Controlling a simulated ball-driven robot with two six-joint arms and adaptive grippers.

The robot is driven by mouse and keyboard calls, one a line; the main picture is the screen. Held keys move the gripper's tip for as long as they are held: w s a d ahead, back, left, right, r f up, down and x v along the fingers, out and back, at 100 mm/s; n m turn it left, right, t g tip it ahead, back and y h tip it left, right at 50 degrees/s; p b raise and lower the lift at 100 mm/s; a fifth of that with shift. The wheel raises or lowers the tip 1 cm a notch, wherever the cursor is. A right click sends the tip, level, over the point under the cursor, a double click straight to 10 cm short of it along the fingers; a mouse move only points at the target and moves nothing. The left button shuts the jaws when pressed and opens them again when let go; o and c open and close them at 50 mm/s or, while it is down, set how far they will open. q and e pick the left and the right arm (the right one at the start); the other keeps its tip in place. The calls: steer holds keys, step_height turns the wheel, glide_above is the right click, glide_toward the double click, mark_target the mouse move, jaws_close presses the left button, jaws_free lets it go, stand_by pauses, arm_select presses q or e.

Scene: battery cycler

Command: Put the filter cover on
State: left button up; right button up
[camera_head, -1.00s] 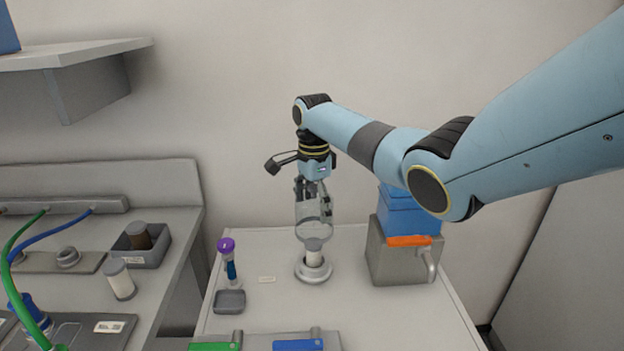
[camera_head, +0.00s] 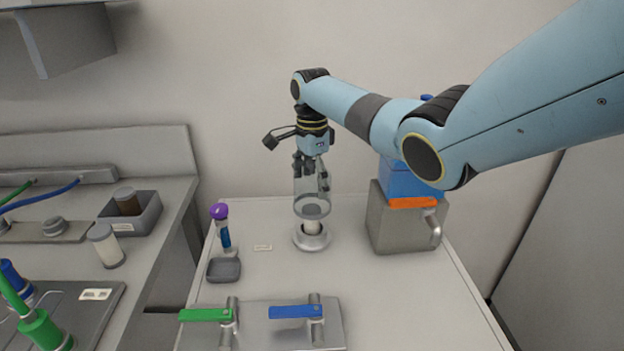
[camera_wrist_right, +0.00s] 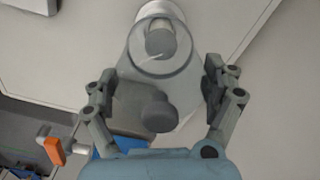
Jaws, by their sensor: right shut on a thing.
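The filter cover (camera_head: 311,206) is a clear, dome-like cover with its open rim facing down. My right gripper (camera_head: 311,172) is shut on its upper part and holds it upright. Its grey knob (camera_wrist_right: 158,112) shows between the fingers (camera_wrist_right: 158,88) in the right wrist view. Below stands a pale filter (camera_head: 312,227) with a grey top on a round base (camera_head: 312,242). The rim appears near the filter's top, roughly in line with it, and above the base. I cannot tell whether it touches the filter. My left gripper is not in view.
A grey box with a blue top and orange handle (camera_head: 413,203) stands close on the right. Green (camera_head: 206,314) and blue (camera_head: 296,312) valve handles are at the front. Bench surface between is clear.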

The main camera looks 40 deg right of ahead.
steer(key=shift+f+b, duration=2.35)
steer(key=shift+f, duration=1.85)
steer(key=shift+f+p, duration=0.15)
steer(key=shift+p, duration=0.4)
steer(key=o, duration=1)
step_height(320, 180, up, 7)
steer(key=p, duration=0.7)
steer(key=shift+p, duration=0.3)
